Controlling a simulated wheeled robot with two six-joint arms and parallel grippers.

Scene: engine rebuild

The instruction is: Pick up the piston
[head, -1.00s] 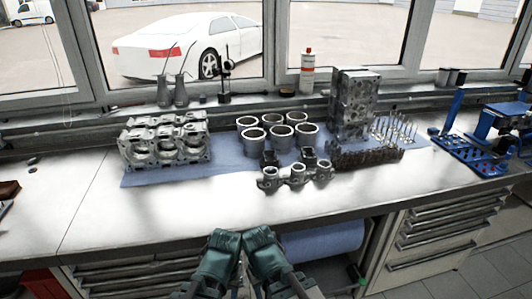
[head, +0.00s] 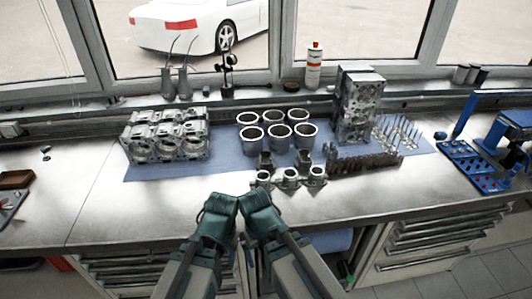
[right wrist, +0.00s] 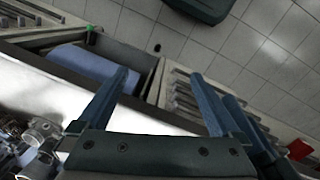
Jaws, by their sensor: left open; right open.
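The likely piston parts are a small group at the front of the blue mat: two dark pieces (head: 266,161) with several grey ring-ended pieces (head: 289,178) just before them. I cannot tell for sure which piece is the piston. My left gripper (head: 221,203) and right gripper (head: 256,201) are side by side at the front of the worktop, left of and nearer than this group, both empty. In the right wrist view the right gripper's blue fingers (right wrist: 160,78) are spread apart with nothing between them. Metal parts (right wrist: 42,132) show at that view's lower left edge.
Several cylinder liners (head: 278,137) stand on the blue mat (head: 225,158). An engine block (head: 165,138) is left, an upright block (head: 357,108) and a dark toothed part (head: 362,163) right. A blue stand (head: 465,150) is far right. The front worktop (head: 120,212) is clear.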

